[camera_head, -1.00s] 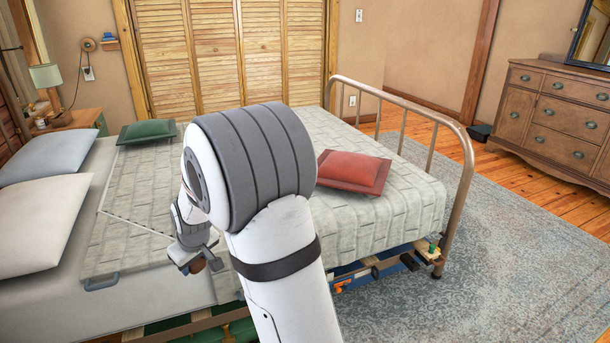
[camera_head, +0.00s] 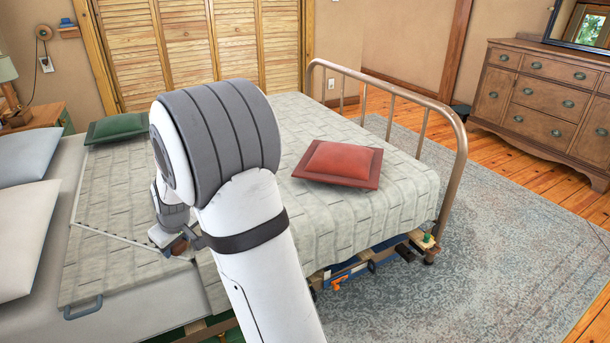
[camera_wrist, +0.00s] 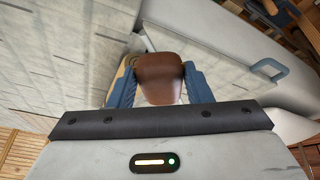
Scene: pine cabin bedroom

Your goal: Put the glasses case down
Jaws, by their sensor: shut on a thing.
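The brown glasses case (camera_wrist: 160,77) is held between the two blue fingers of my gripper (camera_wrist: 161,88) in the wrist view. In the head view the case (camera_head: 179,247) shows as a small brown shape at the end of my gripper (camera_head: 172,240), partly hidden by my arm. My gripper is shut on the case over the bed, above the pale grey-green quilt (camera_head: 125,215). I cannot tell how high the case is above the quilt.
A red cushion (camera_head: 340,162) lies on the quilt to the right, and a green cushion (camera_head: 117,128) lies at the far left. Pale pillows (camera_head: 25,225) lie at the left edge. A metal bed rail (camera_head: 400,92) stands at the right. Much of the quilt is bare.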

